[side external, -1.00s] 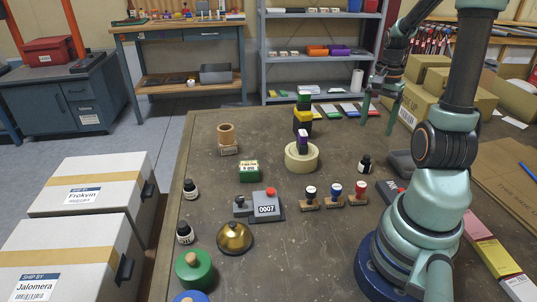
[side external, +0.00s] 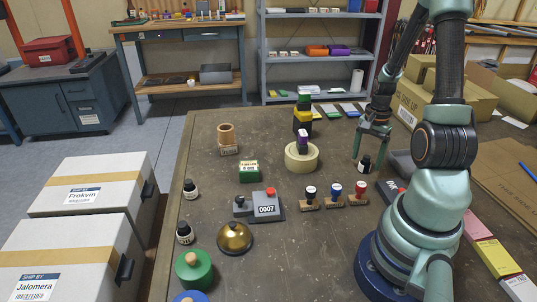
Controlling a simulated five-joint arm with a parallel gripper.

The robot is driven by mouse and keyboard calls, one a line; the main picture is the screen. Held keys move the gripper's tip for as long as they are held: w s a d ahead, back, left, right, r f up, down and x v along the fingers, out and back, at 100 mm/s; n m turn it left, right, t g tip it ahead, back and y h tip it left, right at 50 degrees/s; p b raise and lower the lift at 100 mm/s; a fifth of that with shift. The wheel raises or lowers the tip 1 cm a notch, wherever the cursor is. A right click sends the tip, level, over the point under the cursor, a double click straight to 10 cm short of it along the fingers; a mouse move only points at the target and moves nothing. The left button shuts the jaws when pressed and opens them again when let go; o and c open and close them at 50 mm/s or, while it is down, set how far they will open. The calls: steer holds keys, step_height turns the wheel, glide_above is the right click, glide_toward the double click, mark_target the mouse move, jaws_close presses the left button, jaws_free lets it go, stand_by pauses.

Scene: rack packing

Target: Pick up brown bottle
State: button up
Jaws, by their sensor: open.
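A small dark bottle (side external: 365,164) with a black cap stands upright at the right side of the table. My gripper (side external: 370,156) is open, pointing down at this bottle, with its fingertips close around or just behind its top. I cannot tell whether they touch it. Two similar dark bottles with white labels stand at the table's left edge, one farther back (side external: 190,188) and one nearer (side external: 184,233). At this size all three look nearly black, so I cannot tell which one is brown.
Three wooden-based stamps (side external: 334,194) stand in front of the gripper. A tape roll (side external: 301,158) with a small stacked item lies to its left.

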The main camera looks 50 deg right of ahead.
steer(key=shift+f, duration=0.45)
jaws_close()
steer(key=shift+r, duration=0.1)
